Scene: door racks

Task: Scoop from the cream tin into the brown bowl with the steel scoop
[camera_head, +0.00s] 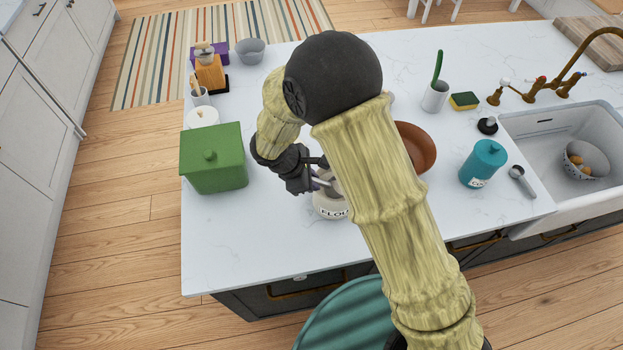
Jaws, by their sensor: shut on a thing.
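The cream tin (331,207), lettered FLOUR, stands on the white counter left of my arm's forearm. Its right part is hidden behind my arm. My gripper (316,183) is at the tin's top, shut on a grey metal handle, which I take for the steel scoop (323,183). The scoop's bowl end is hidden, so I cannot tell whether it is inside the tin or what it holds. The brown bowl (418,146) sits on the counter to the right of my arm, its left part hidden behind the arm.
A green box (213,160) stands left of my gripper. A white cup (435,97) and sponge (464,101) stand behind. The front left counter is clear.

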